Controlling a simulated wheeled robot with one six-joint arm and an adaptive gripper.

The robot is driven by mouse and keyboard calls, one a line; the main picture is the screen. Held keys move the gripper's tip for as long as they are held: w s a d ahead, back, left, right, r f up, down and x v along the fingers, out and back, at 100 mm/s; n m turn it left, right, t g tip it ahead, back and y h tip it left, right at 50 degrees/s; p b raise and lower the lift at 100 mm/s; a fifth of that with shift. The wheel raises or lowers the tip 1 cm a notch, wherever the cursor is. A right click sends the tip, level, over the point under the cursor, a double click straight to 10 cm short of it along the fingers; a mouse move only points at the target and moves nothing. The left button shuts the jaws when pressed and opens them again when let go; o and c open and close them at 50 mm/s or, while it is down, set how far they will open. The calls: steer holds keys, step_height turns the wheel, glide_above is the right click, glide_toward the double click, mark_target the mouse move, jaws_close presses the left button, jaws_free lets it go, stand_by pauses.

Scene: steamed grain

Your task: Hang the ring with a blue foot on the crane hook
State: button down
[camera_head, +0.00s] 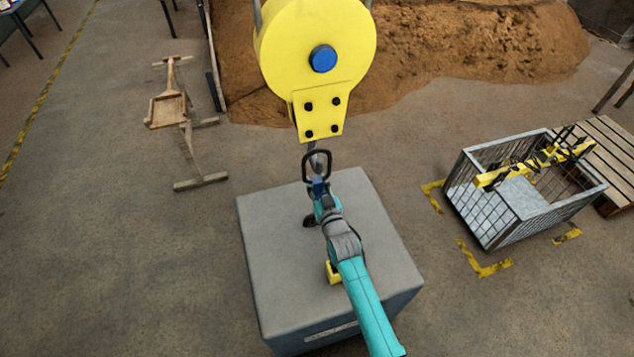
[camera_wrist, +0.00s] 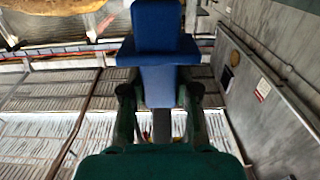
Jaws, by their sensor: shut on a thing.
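The yellow crane block (camera_head: 316,40) with a blue bolt hangs at the top of the head view. A grey hook (camera_head: 316,160) shows below it, mostly hidden by the ring. The dark ring (camera_head: 329,166) stands upright over its blue foot (camera_head: 318,187). My gripper (camera_head: 320,197) is shut on the blue foot. The ring overlaps the hook in the picture; I cannot tell whether it is around the hook or in front of it. In the wrist view the blue foot (camera_wrist: 160,60) sits between my two fingers, and the ring is not visible.
A grey block (camera_head: 277,235) stands below my gripper. A black piece (camera_head: 310,221) and a yellow piece (camera_head: 333,272) show on it, partly behind my arm. A wire crate (camera_head: 520,225) with yellow bars is at right.

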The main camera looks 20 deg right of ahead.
mark_target(318, 194)
steer(key=shift+w+f, duration=0.2)
steer(key=shift+f, duration=0.1)
steer(key=shift+w+f, duration=0.15)
steer(key=shift+f, duration=0.45)
steer(key=shift+w+f, duration=0.15)
steer(key=shift+f, duration=0.45)
steer(key=shift+f, duration=0.1)
steer(key=shift+w+f, duration=0.1)
steer(key=shift+f, duration=0.25)
steer(key=shift+w+f, duration=0.1)
steer(key=shift+f, duration=0.25)
